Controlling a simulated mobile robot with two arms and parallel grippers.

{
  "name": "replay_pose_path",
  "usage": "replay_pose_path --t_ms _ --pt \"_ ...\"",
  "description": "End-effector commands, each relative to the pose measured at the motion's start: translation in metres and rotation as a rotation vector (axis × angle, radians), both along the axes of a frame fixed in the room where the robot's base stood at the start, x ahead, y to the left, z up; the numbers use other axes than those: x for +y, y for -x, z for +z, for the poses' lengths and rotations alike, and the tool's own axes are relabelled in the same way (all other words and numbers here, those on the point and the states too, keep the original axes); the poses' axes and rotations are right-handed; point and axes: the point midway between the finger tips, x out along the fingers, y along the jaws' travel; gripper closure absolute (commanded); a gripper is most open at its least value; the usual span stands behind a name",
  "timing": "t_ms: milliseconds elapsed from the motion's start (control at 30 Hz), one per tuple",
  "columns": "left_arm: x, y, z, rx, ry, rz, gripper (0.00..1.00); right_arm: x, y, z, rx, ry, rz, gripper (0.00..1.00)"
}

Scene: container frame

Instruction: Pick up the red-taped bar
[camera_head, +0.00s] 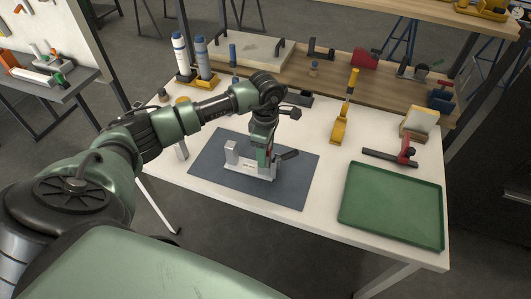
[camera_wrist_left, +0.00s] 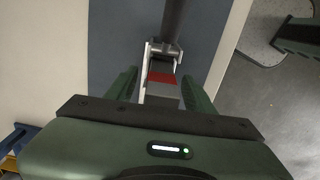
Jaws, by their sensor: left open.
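The red-taped bar (camera_wrist_left: 161,78) shows in the left wrist view as a grey bar with a red band. It lies between the two fingers of my left gripper (camera_wrist_left: 160,88), which are open with a gap on each side. The bar's ends are partly hidden by a white bracket and by my gripper body. In the head view my left gripper (camera_head: 263,160) points down over a white fixture (camera_head: 243,180) on a dark grey mat (camera_head: 212,165). The gripper hides most of the bar there. My right gripper does not show.
A dark handle (camera_head: 288,155) sticks out beside the gripper. A green tray (camera_head: 392,205) lies at the right of the white table, with a red-and-black clamp (camera_head: 392,157) behind it. A yellow tool (camera_head: 343,118) stands behind the mat. Blue-capped tubes (camera_head: 181,55) stand at the back left.

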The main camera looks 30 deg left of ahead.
Motion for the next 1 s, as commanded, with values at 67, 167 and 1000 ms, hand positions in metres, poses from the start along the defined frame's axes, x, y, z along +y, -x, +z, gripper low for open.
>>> replay_pose_path --t_ms 67,167,1000 --pt "0.0 0.0 -0.003 0.0 -0.001 0.0 0.47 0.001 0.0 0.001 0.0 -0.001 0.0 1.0" --pt "0.001 0.0 -0.004 -0.002 -0.002 0.0 0.47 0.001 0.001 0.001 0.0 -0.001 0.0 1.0" --pt "0.0 -0.002 0.013 -0.006 -0.001 0.001 1.0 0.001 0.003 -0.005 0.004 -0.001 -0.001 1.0"
